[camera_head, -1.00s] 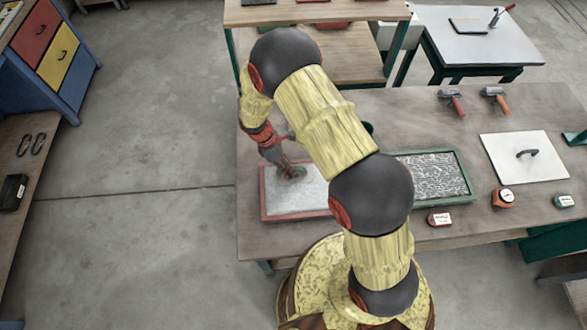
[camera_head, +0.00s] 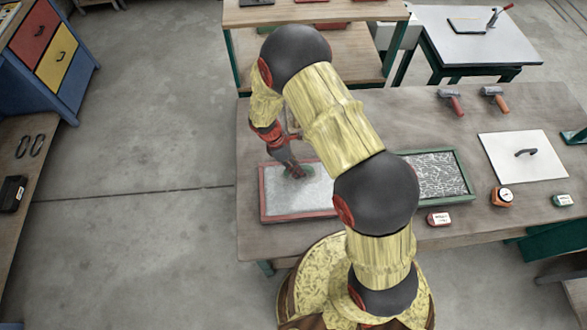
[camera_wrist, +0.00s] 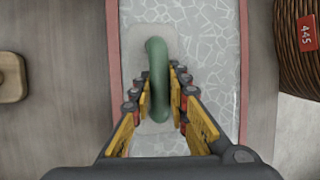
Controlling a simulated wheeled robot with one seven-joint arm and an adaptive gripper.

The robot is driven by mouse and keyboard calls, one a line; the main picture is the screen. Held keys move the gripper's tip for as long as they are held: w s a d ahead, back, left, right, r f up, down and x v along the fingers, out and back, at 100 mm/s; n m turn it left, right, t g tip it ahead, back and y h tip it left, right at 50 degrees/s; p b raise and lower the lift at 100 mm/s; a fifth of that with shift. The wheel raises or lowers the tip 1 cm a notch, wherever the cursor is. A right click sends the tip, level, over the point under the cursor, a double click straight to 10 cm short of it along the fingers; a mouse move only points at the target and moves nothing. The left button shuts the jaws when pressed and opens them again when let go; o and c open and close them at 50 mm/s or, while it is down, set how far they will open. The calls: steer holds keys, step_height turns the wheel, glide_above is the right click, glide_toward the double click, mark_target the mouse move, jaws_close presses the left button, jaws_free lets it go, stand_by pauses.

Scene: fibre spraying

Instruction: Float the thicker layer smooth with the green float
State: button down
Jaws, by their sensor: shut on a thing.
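The red-rimmed tray (camera_head: 264,212) lies on the bench and holds a pale grey layer (camera_head: 282,201). My gripper (camera_head: 296,168) is over this tray, shut on the green handle of the float (camera_wrist: 157,60). In the wrist view the handle runs lengthwise between the fingers, and the float's pale plate rests on or just above the layer; I cannot tell which. A white cracked or fibre-like pattern shows on the layer around the plate. The green-rimmed tray (camera_head: 459,200), with a coarser white fibre pattern, lies to the right, partly behind my arm.
A shelf (camera_head: 310,14) stands behind. My arm hides the red-rimmed tray's right end.

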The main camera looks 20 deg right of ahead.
steer(key=shift+s+d, duration=0.25)
steer(key=shift+d, duration=1)
steer(key=shift+s+d, duration=0.3)
steer(key=shift+d, duration=0.95)
steer(key=shift+s+d, duration=0.25)
steer(key=shift+d, duration=1)
steer(key=shift+r, duration=0.15)
step_height(320, 180, up, 7)
steer(key=p, duration=0.5)
steer(key=shift+a, duration=0.1)
